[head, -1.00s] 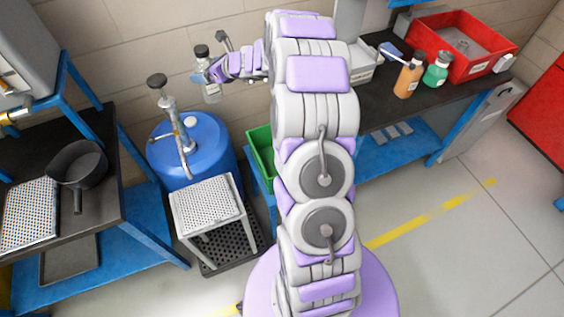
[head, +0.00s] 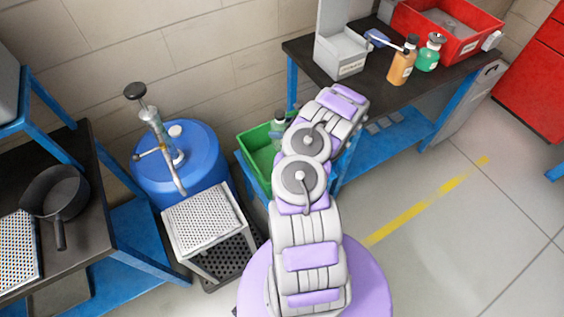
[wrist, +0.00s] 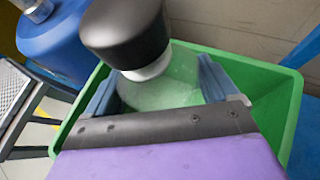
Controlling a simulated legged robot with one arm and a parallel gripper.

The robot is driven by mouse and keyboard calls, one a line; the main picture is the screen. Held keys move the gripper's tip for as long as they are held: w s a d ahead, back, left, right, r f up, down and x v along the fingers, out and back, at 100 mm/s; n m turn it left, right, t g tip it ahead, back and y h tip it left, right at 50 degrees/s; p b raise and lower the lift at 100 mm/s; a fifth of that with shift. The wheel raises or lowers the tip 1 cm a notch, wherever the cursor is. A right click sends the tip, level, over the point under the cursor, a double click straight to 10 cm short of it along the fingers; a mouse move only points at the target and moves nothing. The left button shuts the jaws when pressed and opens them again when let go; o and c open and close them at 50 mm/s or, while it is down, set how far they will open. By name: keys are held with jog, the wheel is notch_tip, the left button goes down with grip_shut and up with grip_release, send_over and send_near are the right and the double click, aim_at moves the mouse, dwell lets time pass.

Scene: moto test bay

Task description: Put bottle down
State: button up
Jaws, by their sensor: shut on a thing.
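The bottle (wrist: 128,32) has a large dark cap, a white neck and a clear body. In the wrist view my gripper (wrist: 160,90) has its blue-grey fingers on either side of the bottle and is shut on it. The green bin (wrist: 283,112) surrounds the bottle and fingers in that view. In the head view the bottle (head: 279,121) shows at the right part of the green bin (head: 250,142), partly covered by my arm. My gripper is hidden there. I cannot tell whether the bottle touches the bin floor.
A blue drum (head: 190,182) with a hand pump stands left of the bin. A white perforated stool (head: 203,217) stands in front of the drum. The black-topped bench (head: 375,83) at right holds a grey holder (head: 342,57), an orange bottle (head: 402,63), a green bottle (head: 428,54) and a red crate.

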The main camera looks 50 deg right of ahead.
jog(key=shift+s+a+f, duration=0.15)
jog(key=shift+a+f, duration=0.15)
jog(key=f, duration=0.2)
jog(key=a+f+b, duration=0.1)
jog(key=shift+f, duration=0.35)
jog(key=f+b, duration=0.1)
jog(key=f, duration=0.1)
jog(key=d+f+b, duration=0.1)
jog(key=f, duration=0.2)
jog(key=shift+d+f, duration=0.1)
jog(key=shift+d, duration=0.1)
jog(key=shift+a+f, duration=0.2)
jog(key=shift+f, duration=0.1)
jog(key=shift+a+r, duration=0.2)
jog(key=shift+a, duration=0.05)
jog(key=shift+d+f, duration=0.1)
jog(key=shift+f, duration=0.05)
jog(key=o, duration=0.6)
jog(key=shift+d+f, duration=0.1)
jog(key=shift+d, duration=0.05)
jog(key=shift+o, duration=0.9)
jog(key=shift+d, duration=0.15)
